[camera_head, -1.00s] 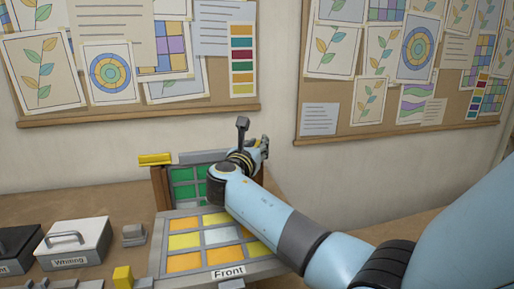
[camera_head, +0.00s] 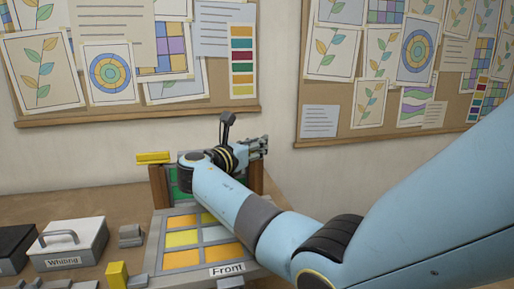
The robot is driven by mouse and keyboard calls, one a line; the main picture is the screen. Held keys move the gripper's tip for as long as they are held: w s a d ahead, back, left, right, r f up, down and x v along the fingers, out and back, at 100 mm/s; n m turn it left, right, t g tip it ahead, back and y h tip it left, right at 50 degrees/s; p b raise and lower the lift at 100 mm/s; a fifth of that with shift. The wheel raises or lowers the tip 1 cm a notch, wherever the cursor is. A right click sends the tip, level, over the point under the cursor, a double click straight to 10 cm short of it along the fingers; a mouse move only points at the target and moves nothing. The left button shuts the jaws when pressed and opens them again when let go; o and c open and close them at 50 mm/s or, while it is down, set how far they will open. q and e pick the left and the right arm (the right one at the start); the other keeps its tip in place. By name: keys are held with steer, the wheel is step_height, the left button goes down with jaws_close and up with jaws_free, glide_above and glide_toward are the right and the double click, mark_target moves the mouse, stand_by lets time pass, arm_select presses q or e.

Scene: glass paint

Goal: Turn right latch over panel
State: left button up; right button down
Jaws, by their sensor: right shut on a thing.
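My right gripper (camera_head: 258,147) is at the top right of the upright frame at the back. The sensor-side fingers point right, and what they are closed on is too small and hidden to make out. The upright frame holds a green glass panel (camera_head: 184,185), mostly covered by my right arm. A yellow latch (camera_head: 154,157) sticks out to the left at the frame's top left. The right latch cannot be made out behind my gripper. My left gripper is not in view.
A flat panel with yellow and orange panes (camera_head: 182,239) and a "Front" label (camera_head: 227,269) lies before the frame. A white "Whiting" box (camera_head: 72,243), a grey block (camera_head: 131,236) and a yellow block (camera_head: 117,274) stand to its left. The wall is close behind.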

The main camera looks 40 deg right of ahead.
steer(key=shift+m+g+b, duration=1.2)
steer(key=shift+g, duration=0.7)
stand_by(2.2)
steer(key=c, duration=1.4)
jaws_free()
steer(key=shift+a, duration=0.1)
steer(key=shift+o, duration=0.2)
steer(key=shift+r, duration=0.2)
step_height(320, 180, up, 10)
steer(key=shift+f, duration=0.2)
